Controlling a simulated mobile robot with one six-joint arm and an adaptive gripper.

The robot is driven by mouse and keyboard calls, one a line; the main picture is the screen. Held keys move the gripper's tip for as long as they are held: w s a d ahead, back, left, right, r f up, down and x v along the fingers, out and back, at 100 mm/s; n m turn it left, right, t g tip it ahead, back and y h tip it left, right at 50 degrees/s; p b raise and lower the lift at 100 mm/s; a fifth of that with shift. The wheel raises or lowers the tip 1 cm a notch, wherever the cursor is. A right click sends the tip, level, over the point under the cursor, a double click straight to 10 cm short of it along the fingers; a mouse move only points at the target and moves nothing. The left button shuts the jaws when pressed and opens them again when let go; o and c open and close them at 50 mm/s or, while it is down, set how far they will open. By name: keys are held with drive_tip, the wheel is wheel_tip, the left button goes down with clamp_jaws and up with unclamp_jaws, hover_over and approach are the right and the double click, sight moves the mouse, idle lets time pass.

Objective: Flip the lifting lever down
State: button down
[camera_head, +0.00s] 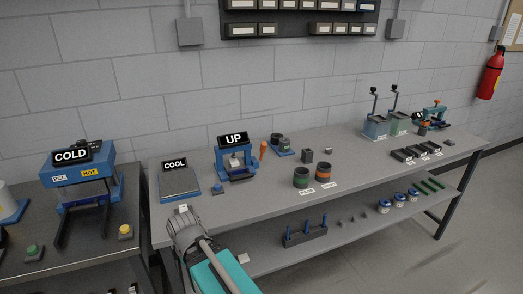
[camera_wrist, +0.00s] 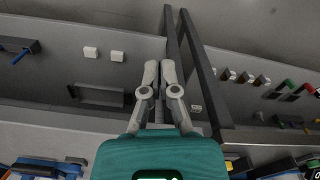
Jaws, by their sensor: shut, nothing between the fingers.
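The blue press (camera_head: 235,160) with the "UP" sign (camera_head: 232,140) stands on the grey bench in the head view. An orange handle (camera_head: 263,149) sticks up at its right side; it looks like the lifting lever. My gripper (camera_wrist: 159,70) shows in the wrist view, its two grey fingers close together with nothing between them. In the head view my arm is at the bottom, in front of the bench and well short of the press; the fingertips cannot be made out there. The lever cannot be made out in the wrist view.
Two dark pots (camera_head: 301,177) stand right of the lever. A lower shelf (camera_head: 345,236) holds a rack (camera_head: 305,235) with blue pegs.

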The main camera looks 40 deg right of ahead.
drive_tip(key=shift+d, duration=0.25)
